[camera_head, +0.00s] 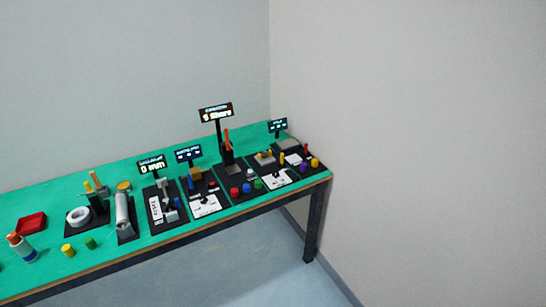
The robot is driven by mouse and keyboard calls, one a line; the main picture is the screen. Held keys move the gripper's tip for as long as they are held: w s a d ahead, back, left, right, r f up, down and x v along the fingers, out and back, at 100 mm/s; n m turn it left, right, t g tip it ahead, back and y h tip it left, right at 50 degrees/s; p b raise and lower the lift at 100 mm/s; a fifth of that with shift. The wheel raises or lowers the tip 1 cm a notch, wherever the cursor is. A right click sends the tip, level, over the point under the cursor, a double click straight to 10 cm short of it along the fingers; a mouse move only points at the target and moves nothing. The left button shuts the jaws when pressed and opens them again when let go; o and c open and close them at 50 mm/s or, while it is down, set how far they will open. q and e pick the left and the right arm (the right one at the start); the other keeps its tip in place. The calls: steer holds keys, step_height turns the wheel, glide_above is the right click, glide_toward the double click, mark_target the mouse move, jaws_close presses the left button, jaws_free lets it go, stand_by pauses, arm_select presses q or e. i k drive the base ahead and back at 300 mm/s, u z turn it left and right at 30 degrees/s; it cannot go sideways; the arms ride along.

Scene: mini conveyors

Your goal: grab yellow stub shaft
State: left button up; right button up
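A short yellow cylinder (68,250) stands on the green bench top (145,245) near its front edge at the lower left. It looks like a stub shaft, but it is small in this view. A short green cylinder (91,243) stands just right of it. Another small yellow piece (315,162) sits at the far right end of the bench, and a thin upright yellow piece (282,158) is left of that. I cannot tell for certain which yellow piece is the stub shaft. Neither of my grippers is in view.
A red tray (31,223), a white ring (78,216) on a black stand, and a bottle (21,247) are at the left. Several black stations with small displays (151,167) line the bench to the right. Open floor (250,265) lies in front; walls stand behind and right.

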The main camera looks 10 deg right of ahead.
mark_target(315, 162)
steer(key=u, duration=0.2)
steer(key=i, duration=1.3)
steer(key=z, duration=0.65)
